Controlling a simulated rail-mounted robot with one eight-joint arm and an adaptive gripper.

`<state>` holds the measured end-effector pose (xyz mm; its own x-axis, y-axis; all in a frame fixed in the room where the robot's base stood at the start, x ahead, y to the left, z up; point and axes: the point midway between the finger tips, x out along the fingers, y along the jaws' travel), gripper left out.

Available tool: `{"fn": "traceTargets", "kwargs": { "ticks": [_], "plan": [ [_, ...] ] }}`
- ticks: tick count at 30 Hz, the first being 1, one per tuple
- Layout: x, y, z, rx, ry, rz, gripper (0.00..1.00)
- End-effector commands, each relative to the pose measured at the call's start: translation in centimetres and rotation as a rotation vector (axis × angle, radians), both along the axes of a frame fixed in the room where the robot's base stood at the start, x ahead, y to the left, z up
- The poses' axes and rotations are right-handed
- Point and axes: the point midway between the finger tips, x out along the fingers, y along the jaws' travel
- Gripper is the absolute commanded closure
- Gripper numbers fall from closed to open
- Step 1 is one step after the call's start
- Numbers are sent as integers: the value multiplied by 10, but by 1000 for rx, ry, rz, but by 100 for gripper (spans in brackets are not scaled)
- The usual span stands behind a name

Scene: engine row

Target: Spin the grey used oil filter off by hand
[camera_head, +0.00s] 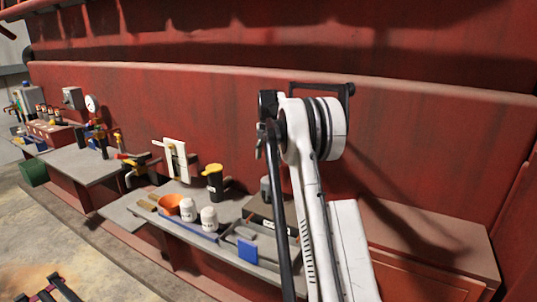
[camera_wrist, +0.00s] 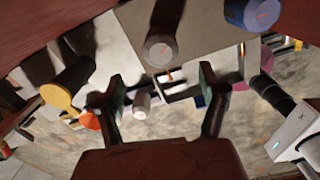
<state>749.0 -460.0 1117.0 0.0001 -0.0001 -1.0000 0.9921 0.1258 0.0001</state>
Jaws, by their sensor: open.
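A grey cylinder (camera_wrist: 160,50), which looks like the used oil filter, shows in the upper middle of the wrist view against a pale grey surface. My gripper (camera_wrist: 163,84) is open, with one dark finger on either side of the picture's middle. The grey cylinder appears beyond the fingertips, with nothing between the fingers that I can see being held. In the head view a small grey cylinder (camera_head: 265,188) shows partly behind my arm; I cannot tell if it is the same one. My fingers are not distinguishable there.
A blue cylinder (camera_wrist: 255,13) is at the wrist view's upper right. In the head view, a black container with a yellow top (camera_head: 214,182), an orange cup (camera_head: 170,203), white jars (camera_head: 209,219) and a blue block (camera_head: 247,250) stand on the grey shelf below the red engine wall (camera_head: 420,150).

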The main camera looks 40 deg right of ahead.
Motion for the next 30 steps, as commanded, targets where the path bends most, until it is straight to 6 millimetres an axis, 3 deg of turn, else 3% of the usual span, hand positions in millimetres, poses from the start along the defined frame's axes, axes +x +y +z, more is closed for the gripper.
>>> {"fn": "traceTargets", "kwargs": {
  "ticks": [13, 22, 30],
  "plan": [
    [0, 1, 10, 0, 0, -656, 27],
    [0, 1, -2, 0, 0, -743, 27],
    [0, 1, -43, 0, 0, -741, 27]
  ]
}}
